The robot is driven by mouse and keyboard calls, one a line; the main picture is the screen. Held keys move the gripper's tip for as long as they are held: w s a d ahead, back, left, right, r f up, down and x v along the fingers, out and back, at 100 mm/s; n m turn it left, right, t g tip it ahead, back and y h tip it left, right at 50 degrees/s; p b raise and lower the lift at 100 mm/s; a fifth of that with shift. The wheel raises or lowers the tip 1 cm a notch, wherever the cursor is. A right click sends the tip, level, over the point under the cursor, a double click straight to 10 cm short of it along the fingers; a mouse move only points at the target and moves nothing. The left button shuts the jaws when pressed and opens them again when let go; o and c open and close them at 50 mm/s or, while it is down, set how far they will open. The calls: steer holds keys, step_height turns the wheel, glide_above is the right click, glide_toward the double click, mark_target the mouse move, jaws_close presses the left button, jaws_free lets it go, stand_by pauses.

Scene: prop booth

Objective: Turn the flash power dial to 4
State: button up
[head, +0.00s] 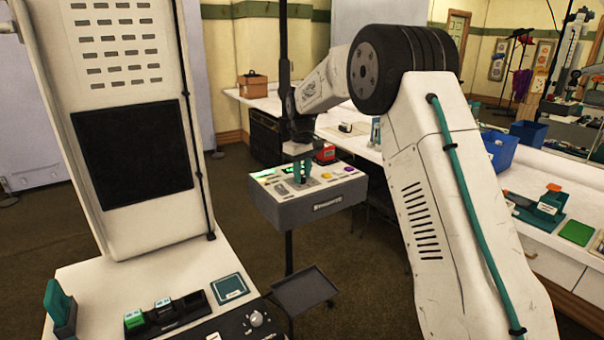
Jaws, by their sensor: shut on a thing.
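The grey control box (270,208) with a pale top panel stands in the middle of the head view, on a dark stand. Its panel carries green lit displays (266,174) on the left and a purple button (326,170) and a yellow button (348,169) on the right. My gripper (302,174) points down onto the middle of this panel, its teal fingers shut on what appears to be the flash power dial. The fingers hide the dial, so its pointer and its numbers cannot be read.
A red device (324,153) is just behind the control box. A long white counter (350,145) runs behind and right, bearing a brown box (252,85) and a blue bin (528,136). A dark tray (304,290) sits low below the control box. Brown floor is open to the left.

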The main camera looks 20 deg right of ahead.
mark_target(303, 176)
steer(key=n, duration=0.5)
steer(key=shift+n, duration=0.3)
stand_by(0.4)
steer(key=o, duration=1)
step_height(303, 176, up, 8)
steer(key=shift+f, duration=0.1)
